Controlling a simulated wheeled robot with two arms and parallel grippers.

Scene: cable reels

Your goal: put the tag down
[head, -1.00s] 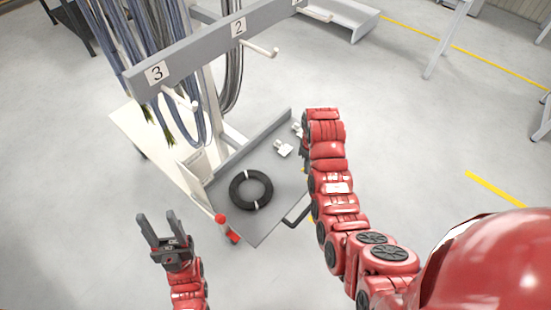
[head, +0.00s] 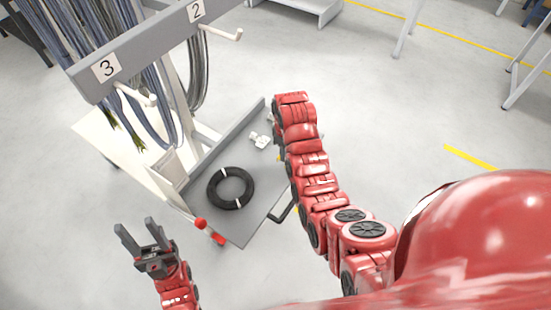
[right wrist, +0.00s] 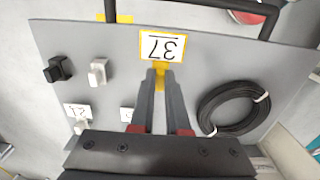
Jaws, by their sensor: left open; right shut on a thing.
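The tag (right wrist: 163,46) is a white card with a yellow border and the number 37, upside down in the right wrist view. My right gripper (right wrist: 160,75) is shut on its yellow part and holds it over the grey cart shelf (right wrist: 208,68). I cannot tell whether the tag touches the shelf. In the head view the right gripper and the tag are hidden behind my right forearm. My left gripper (head: 134,228) is open and empty, left of the cart shelf (head: 243,230).
A black cable coil (head: 214,200) lies on the shelf, also in the right wrist view (right wrist: 203,112). A rack beam (head: 150,45) with hanging cables stands behind.

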